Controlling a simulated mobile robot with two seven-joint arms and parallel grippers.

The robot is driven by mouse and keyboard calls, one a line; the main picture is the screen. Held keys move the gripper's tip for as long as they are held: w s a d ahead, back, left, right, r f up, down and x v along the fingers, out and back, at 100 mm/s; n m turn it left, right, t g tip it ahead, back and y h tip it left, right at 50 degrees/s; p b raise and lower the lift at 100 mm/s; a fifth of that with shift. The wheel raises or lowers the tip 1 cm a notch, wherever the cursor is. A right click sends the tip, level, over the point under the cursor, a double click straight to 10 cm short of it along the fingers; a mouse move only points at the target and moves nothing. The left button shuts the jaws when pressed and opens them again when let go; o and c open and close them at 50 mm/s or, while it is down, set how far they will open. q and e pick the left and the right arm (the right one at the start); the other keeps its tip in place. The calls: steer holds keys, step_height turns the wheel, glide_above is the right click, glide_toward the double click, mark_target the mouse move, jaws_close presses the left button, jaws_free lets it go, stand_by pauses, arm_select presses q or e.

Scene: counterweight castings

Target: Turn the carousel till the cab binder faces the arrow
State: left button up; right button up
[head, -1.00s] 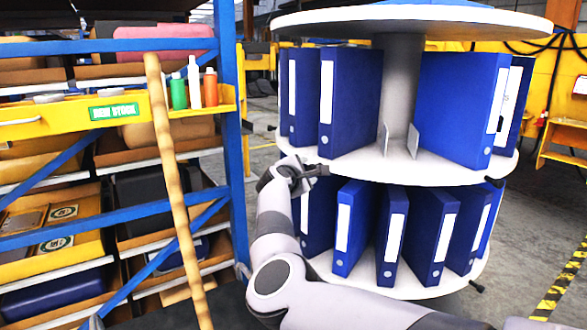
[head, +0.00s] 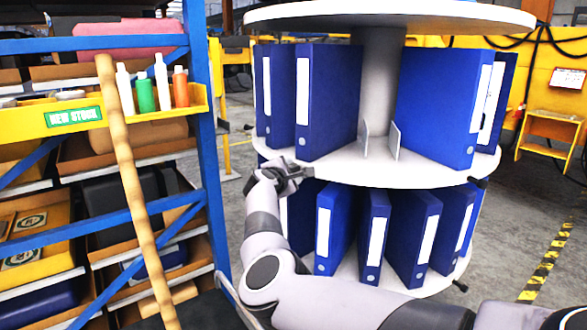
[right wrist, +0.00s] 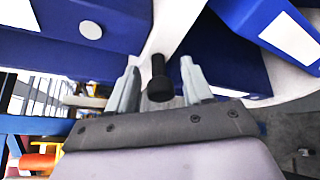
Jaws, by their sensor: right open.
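The white two-tier carousel (head: 345,168) holds blue binders with white spine labels on both tiers, such as one upper binder (head: 330,105) and one lower binder (head: 372,235). No label is readable, so I cannot tell which is the cab binder. I see no arrow. My right gripper (head: 306,170) is at the left front edge of the middle disc. In the right wrist view its fingers (right wrist: 160,66) are open, with a black knob (right wrist: 159,82) of the carousel between them. Contact with the knob cannot be told. My left gripper is out of view.
A blue rack (head: 197,150) with bins and a yellow shelf (head: 25,122) of bottles stands at the left. A wooden pole (head: 130,185) leans in front of it. Another black knob (head: 478,183) sticks out at the disc's right. Floor at the right is open.

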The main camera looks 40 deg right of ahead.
steer(key=shift+w+d+f, duration=0.1)
steer(key=shift+w+d, duration=0.1)
steer(key=shift+d, duration=0.05)
jaws_close()
steer(key=shift+s, duration=0.1)
